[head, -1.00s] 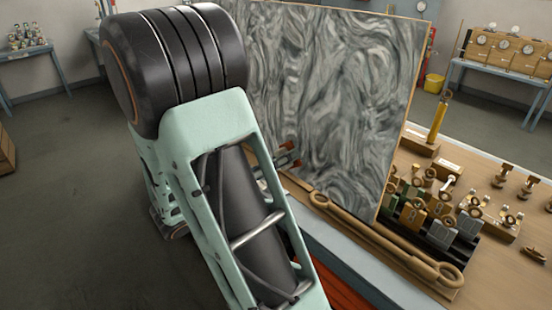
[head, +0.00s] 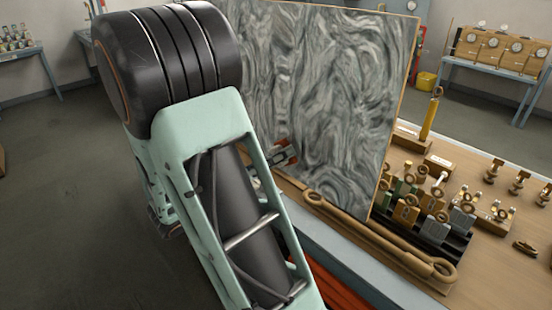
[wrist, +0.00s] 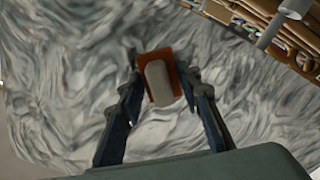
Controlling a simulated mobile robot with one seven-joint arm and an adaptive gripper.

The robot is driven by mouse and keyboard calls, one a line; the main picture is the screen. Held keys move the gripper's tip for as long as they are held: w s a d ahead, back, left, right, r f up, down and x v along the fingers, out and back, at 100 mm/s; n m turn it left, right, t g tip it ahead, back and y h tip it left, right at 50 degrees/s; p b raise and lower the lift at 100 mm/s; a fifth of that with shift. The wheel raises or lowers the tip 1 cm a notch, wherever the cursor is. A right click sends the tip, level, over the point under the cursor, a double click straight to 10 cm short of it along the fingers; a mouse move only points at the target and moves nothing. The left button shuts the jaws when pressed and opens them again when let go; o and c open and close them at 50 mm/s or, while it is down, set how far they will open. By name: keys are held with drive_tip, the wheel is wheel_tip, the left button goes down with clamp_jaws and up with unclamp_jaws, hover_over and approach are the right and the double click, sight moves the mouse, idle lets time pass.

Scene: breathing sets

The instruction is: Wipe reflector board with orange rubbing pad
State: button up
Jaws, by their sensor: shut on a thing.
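The reflector board (head: 340,90) stands upright on the workbench, a large panel with a grey swirled face and a thin wooden edge. It fills most of the wrist view (wrist: 60,90). My gripper (wrist: 160,85) is shut on the orange rubbing pad (wrist: 178,72), which has an orange body and a grey block on its gripper side. The pad is in front of the board's face; I cannot tell for sure whether it touches. In the head view the gripper and pad (head: 287,153) show small near the board's lower part, partly hidden by my arm.
A long wooden rod with ring ends (head: 380,243) lies along the bench's front edge. Right of the board, a dark rack (head: 440,235) holds several ringed weights, with a yellow upright cylinder (head: 430,118) behind. A side table (head: 495,75) with gauges stands at the back right.

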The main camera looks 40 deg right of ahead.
sight(303, 156)
drive_tip(key=shift+d+b, duration=0.35)
drive_tip(key=shift+d, duration=0.3)
drive_tip(key=shift+s+f+b, duration=0.1)
drive_tip(key=shift+s+b, duration=0.4)
drive_tip(key=shift+s, duration=0.1)
drive_tip(key=shift+s+b, duration=0.65)
drive_tip(key=shift+s, duration=0.7)
drive_tip(key=shift+d, duration=0.1)
drive_tip(key=shift+d+b, duration=0.1)
drive_tip(key=shift+b, duration=0.5)
drive_tip(key=shift+w, duration=0.1)
